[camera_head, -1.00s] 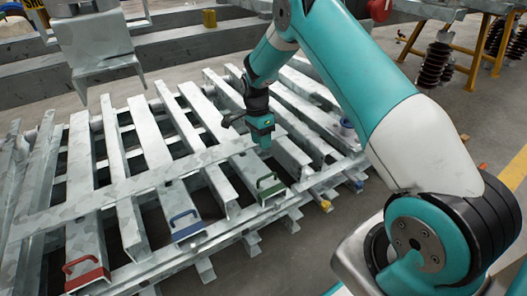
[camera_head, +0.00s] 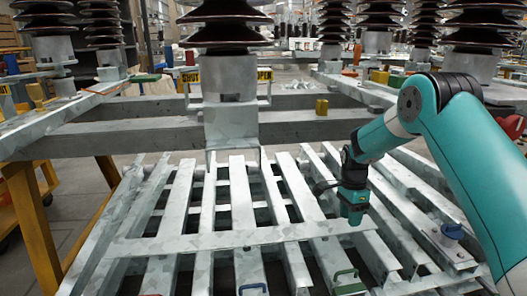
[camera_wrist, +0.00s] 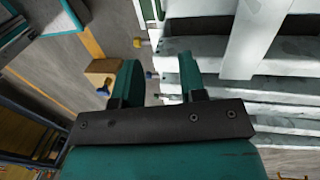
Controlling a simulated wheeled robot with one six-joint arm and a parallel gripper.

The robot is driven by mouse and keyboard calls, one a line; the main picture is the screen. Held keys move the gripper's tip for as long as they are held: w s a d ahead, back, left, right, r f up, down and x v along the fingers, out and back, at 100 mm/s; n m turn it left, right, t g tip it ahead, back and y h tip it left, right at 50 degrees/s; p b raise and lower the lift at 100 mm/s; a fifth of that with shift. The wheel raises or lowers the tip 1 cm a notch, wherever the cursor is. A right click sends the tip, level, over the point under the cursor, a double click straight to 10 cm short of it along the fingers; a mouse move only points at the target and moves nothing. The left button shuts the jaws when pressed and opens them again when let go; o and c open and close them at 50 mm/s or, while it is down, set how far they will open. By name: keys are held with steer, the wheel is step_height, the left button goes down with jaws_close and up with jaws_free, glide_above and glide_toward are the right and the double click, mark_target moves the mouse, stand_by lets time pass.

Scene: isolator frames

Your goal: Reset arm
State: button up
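My teal arm comes in from the right in the head view, bent at the elbow. My gripper (camera_head: 354,216) points down over the right part of the grey slatted metal frame (camera_head: 222,238). In the wrist view my gripper (camera_wrist: 158,78) has two teal fingers standing apart, with nothing held between them. A green handle (camera_head: 347,282) and a blue handle (camera_head: 253,288) are on the front edge of the frame, below the gripper in the picture.
A blue-topped fitting (camera_head: 452,231) sits at the frame's right side. A yellow stand (camera_head: 30,218) is at left. The wrist view shows a wooden block (camera_wrist: 103,70) on the floor.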

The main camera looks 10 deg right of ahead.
steer(key=s+a+r+n+t+y, duration=0.1)
steer(key=s+a+r+n, duration=0.45)
steer(key=r, duration=0.25)
steer(key=s+a+r+n+t, duration=0.1)
steer(key=s+a+r+n, duration=0.4)
steer(key=r, duration=0.3)
steer(key=s+a+r+n+y, duration=0.1)
steer(key=s+a+r+n, duration=0.2)
steer(key=s+n, duration=0.35)
steer(key=s+a+r+n+y, duration=0.1)
steer(key=s+a+r+n, duration=0.15)
steer(key=s, duration=0.65)
steer(key=s+a+r+n+y, duration=0.1)
steer(key=s+a+r+n, duration=0.1)
steer(key=s+a+n, duration=0.35)
step_height(320, 180, up, 38)
steer(key=s+d+p, duration=0.1)
steer(key=s+p, duration=0.1)
steer(key=p, duration=3.7)
steer(key=shift+d, duration=0.25)
steer(key=shift+s, duration=0.1)
